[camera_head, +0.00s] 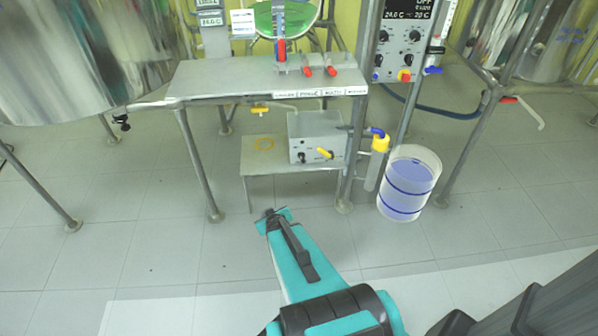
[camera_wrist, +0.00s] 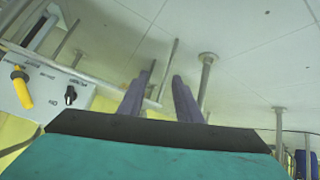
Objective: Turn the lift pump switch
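A grey control box (camera_head: 318,130) stands on the low shelf under the bench. Its front has a black knob (camera_head: 301,157) on the left and a yellow handle (camera_head: 325,153) on the right. In the wrist view, which looks upside down, the black knob (camera_wrist: 70,95) and yellow handle (camera_wrist: 21,86) are at the left. The labels are too small to read, so I cannot tell which is the lift pump switch. My gripper (camera_wrist: 160,77) is open and empty, its fingers apart, off to one side of the knob. In the head view my arm's end is in front of and below the box.
The upper bench (camera_head: 220,86) has red-ended valves on it. A clear bucket (camera_head: 409,183) with bluish liquid stands on the floor at right, beside a metal post. Bench legs flank the low shelf (camera_head: 262,158). The tiled floor in front is clear.

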